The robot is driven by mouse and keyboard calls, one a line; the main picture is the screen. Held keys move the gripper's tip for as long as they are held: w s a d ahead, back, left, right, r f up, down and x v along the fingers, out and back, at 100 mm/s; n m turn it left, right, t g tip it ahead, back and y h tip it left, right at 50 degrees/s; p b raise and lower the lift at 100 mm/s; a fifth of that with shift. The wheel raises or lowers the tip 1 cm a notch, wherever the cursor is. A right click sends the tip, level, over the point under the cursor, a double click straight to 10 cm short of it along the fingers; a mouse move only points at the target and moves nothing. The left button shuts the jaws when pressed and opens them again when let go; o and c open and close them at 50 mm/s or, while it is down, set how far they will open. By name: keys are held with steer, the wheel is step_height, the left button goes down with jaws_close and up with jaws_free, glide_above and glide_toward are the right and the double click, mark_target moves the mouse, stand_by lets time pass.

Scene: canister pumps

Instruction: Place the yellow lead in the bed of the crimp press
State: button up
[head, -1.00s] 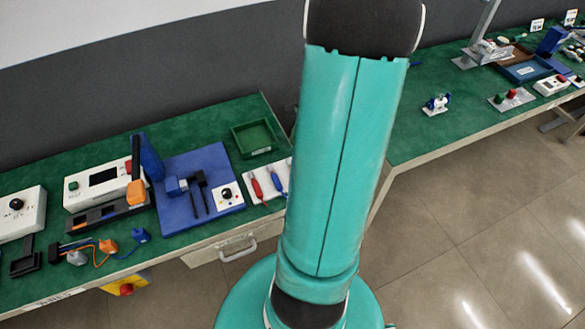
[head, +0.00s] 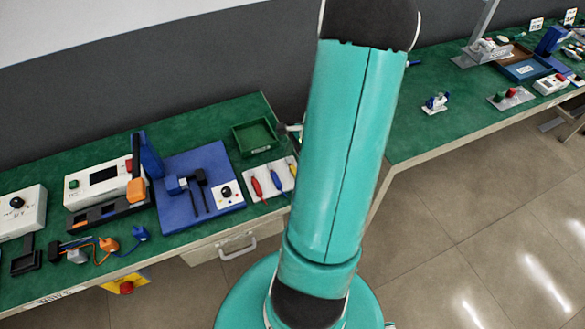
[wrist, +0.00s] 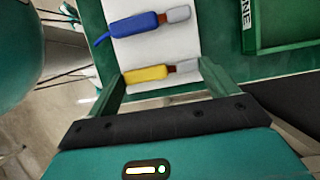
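The yellow lead (wrist: 147,73) lies on a white card (wrist: 150,48) in the wrist view, with a brown collar and a grey tip at its right end. My gripper (wrist: 162,72) is open, its two green fingers reaching toward the lead's two ends. I cannot tell whether they touch it. In the head view the yellow lead (head: 292,170) is partly hidden by my arm. The crimp press appears to be the blue unit (head: 180,214) with a flat base, a blue upright, an orange-ended lever and black forked parts, left of the card.
A blue lead (wrist: 137,25) lies beside the yellow one; a red lead (head: 257,187) is further left. A green tray (head: 255,138) stands behind the card. A white instrument box (head: 100,182) is left of the press. A gap separates the benches.

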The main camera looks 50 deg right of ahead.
steer(key=shift+r, duration=0.15)
steer(key=shift+c, duration=0.4)
steer(key=shift+r, duration=0.15)
step_height(320, 180, up, 3)
steer(key=shift+s+a, duration=0.1)
steer(key=shift+a, duration=0.05)
steer(key=s+a+r, duration=0.9)
steer(key=a, duration=0.1)
steer(key=shift+a+r, duration=0.15)
steer(key=shift+r, duration=0.05)
